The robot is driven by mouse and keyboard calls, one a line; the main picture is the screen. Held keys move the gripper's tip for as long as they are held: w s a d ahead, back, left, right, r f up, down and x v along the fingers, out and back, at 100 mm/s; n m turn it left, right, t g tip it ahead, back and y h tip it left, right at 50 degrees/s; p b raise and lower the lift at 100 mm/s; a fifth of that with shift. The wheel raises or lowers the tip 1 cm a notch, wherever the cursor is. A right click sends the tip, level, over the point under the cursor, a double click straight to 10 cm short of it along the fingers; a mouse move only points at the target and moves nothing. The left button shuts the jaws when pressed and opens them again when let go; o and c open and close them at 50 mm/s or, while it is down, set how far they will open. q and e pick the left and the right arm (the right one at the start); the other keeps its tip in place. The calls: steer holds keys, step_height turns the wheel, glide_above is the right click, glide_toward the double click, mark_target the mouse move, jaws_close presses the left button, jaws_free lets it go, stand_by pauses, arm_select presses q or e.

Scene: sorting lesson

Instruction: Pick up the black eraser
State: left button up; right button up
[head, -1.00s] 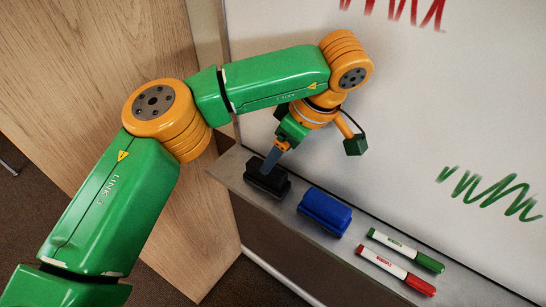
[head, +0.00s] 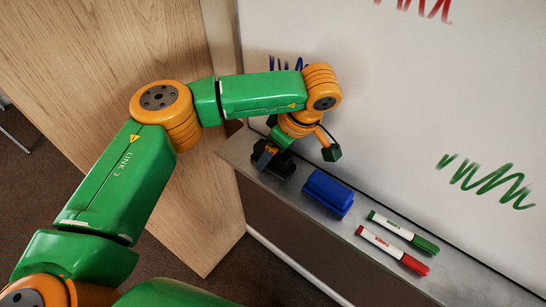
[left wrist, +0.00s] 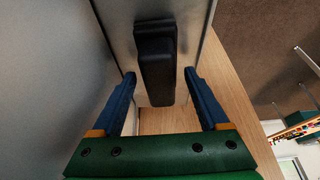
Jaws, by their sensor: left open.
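The black eraser (head: 284,167) lies at the left end of the metal tray (head: 237,150) under the whiteboard. My left gripper (head: 266,156) is over its left part, pointing down, and partly covers it. In the left wrist view the eraser (left wrist: 157,50) runs lengthwise away from me. Its near end shows between the two spread blue fingers (left wrist: 160,73), with a gap on either side. The gripper is open and holds nothing. I cannot tell how far down the fingers reach beside it. My right gripper is not in view.
A blue eraser (head: 328,194) lies just right of the black one. A green marker (head: 404,232) and a red marker (head: 393,250) lie farther right. The whiteboard (head: 400,110) rises behind the tray. A wooden panel (head: 90,60) stands to the left.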

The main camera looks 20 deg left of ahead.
arm_select(q)
jaws_close()
stand_by(0.3)
steer(key=shift+r+p, duration=0.4)
steer(key=shift+p, duration=0.05)
step_height(320, 180, up, 3)
steer(key=shift+d+f+b, duration=0.1)
steer(key=shift+b, duration=0.6)
steer(key=s+d+r+b, duration=0.1)
steer(key=s+d+r, duration=0.7)
steer(key=s, duration=0.3)
steer(key=shift+r, duration=0.9)
